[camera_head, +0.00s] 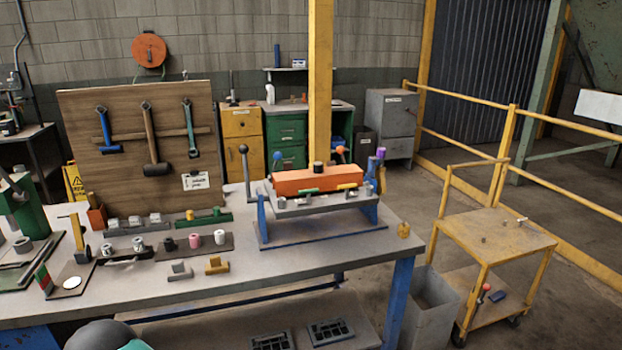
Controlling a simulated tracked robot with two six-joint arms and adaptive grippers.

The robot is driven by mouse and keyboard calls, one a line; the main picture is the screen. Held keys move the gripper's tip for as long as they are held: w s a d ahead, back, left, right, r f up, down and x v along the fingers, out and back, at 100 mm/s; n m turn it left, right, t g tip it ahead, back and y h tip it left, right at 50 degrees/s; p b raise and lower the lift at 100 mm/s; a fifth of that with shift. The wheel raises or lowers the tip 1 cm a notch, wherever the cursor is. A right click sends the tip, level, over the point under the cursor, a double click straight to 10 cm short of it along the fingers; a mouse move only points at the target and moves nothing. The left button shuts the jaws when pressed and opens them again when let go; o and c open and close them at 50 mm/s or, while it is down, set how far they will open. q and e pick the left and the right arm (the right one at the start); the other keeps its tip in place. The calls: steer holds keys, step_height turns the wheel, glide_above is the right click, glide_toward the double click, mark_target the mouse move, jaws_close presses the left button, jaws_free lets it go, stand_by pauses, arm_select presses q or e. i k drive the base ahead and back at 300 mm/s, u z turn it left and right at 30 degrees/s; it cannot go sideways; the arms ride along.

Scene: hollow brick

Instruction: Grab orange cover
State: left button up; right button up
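A long orange block-shaped cover (310,181) lies across the top of a blue and grey stand (318,208) on the workbench, right of centre. A dark round knob rises from the middle of the cover. Small green and yellow pieces lie at its front edge and partly overlap it. No gripper is in view. A dark rounded shape with a teal part at the bottom left edge is too cropped to identify.
The workbench (225,282) holds a wooden tool board (88,140), rows of small parts (192,243) and a green machine (28,205) at left. A lever with a dark ball (244,160) stands left of the stand. A yellow cart (495,238) and grey bin (428,310) stand right.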

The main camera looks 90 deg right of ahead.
mark_target(286, 184)
steer(key=z, duration=0.05)
steer(key=k, duration=0.55)
steer(key=u, duration=1.45)
steer(key=i, duration=0.1)
steer(key=z, duration=3.3)
steer(key=i, duration=1.05)
steer(key=u, duration=0.15)
steer(key=k, duration=0.95)
steer(key=z, duration=0.2)
steer(key=i, duration=0.9)
steer(key=u, duration=0.1)
